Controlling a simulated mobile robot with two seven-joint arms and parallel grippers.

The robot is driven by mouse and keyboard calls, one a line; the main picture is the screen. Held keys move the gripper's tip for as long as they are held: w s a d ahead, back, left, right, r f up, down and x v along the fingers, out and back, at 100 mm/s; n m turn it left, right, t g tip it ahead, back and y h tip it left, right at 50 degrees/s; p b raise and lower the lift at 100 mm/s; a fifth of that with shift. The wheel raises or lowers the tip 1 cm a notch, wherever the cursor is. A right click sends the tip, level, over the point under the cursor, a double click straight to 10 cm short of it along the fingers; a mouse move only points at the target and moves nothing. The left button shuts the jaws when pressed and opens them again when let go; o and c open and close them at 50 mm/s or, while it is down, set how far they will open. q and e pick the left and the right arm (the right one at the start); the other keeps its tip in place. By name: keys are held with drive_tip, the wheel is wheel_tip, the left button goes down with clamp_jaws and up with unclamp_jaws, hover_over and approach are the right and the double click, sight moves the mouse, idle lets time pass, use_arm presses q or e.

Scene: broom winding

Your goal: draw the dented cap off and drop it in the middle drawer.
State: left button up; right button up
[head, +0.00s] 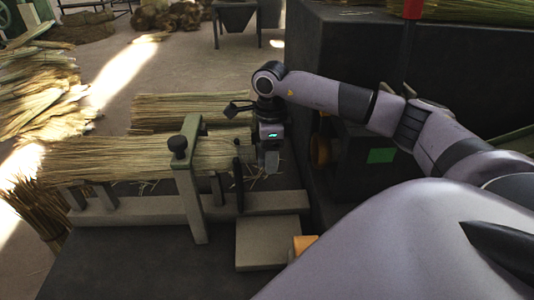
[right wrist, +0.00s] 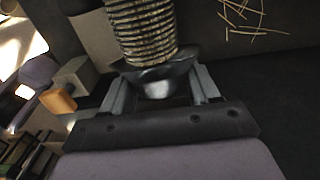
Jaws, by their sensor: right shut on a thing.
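In the right wrist view a shiny grey metal cap (right wrist: 157,82) with a flared dark rim sits against the end of a ribbed, wound cylinder (right wrist: 143,28). My right gripper (right wrist: 160,92) has a finger on each side of the cap and is shut on it. In the head view my right gripper (head: 272,160) points down at the right end of the clamped straw bundle (head: 105,158), and the cap cannot be made out there. I cannot make out the middle drawer for certain. My left gripper is not in view.
A grey clamp post (head: 190,190) with a dark knob stands across the bundle. A pale block (head: 268,243) and an orange piece (head: 304,243) lie in front. A dark cabinet-like block (head: 400,55) stands at the right. Loose straw (head: 40,85) is heaped at the left.

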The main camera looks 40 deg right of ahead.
drive_tip(key=shift+s+d, duration=1.65)
drive_tip(key=shift+d, duration=0.3)
drive_tip(key=shift+r, duration=0.15)
drive_tip(key=s+a+r+p, duration=0.3)
drive_tip(key=s+r+p, duration=0.1)
drive_tip(key=r+p, duration=0.3)
drive_tip(key=shift+a+r, duration=0.15)
drive_tip(key=shift+r, duration=1.25)
drive_tip(key=shift+w, duration=0.1)
